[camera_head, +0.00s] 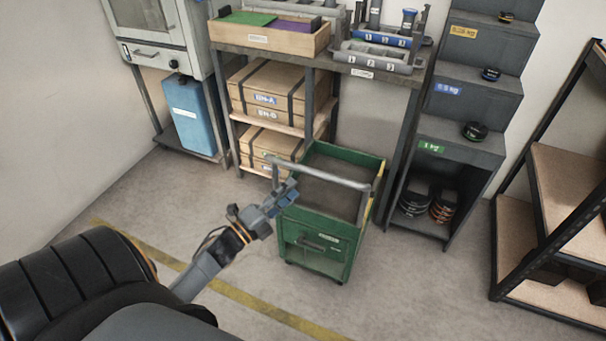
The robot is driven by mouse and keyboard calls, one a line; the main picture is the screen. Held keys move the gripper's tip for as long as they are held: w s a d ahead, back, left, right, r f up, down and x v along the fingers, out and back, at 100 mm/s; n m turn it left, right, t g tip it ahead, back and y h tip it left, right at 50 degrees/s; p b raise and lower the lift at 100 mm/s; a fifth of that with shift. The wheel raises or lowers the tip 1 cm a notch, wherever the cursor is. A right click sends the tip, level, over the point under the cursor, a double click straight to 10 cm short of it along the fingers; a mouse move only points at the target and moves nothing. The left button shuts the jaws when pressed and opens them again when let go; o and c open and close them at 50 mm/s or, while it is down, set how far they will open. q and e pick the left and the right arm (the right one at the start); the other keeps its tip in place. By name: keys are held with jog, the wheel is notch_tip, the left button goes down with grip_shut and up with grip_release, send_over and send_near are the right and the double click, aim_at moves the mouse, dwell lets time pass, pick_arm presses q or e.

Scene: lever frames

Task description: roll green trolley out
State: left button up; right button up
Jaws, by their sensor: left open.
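The green trolley (315,243) stands upright on the floor, right of the picture's middle, with its back part between the bench legs. Its tray top is open and looks empty. A grey bar handle (335,176) runs across its near top side. My left gripper (288,190) is open, close to the left part of the handle and in front of the trolley's left front corner. I cannot tell whether the fingers touch the handle. My right gripper is not in view.
A bench (395,78) with boxes on its shelves stands behind and left of the trolley. A dark stepped weight rack (458,150) is close on the right. A shelf unit (560,190) stands at the far right. The floor (400,300) in front is clear, with a yellow line (250,300).

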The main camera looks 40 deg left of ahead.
pick_arm(q)
jog(key=shift+v, duration=1.65)
